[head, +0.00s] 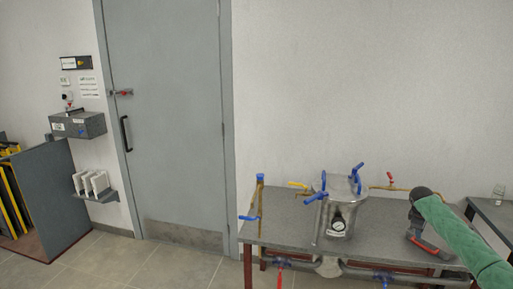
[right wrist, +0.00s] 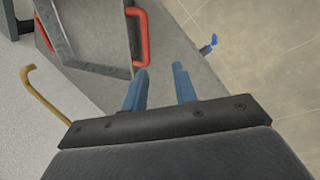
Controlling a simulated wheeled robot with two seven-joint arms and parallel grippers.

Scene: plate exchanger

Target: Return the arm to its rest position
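My right gripper (right wrist: 160,69) shows in the right wrist view with its two blue-grey fingers apart and nothing between them. A red handle (right wrist: 141,38) on a grey metal piece (right wrist: 90,30) lies just beyond the left finger; I cannot tell whether they touch. In the head view my right arm, in a green sleeve (head: 462,240), comes in from the lower right and ends in a dark joint over the right part of the bench. Its fingers cannot be made out there. My left gripper is in neither view.
The grey bench (head: 385,220) bears a steel vessel (head: 338,222) with blue handles and a gauge. Pipes and a red-handled valve (head: 391,179) are close to my right arm. A second table (head: 495,215) stands at the right. The floor by the door (head: 165,110) is clear.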

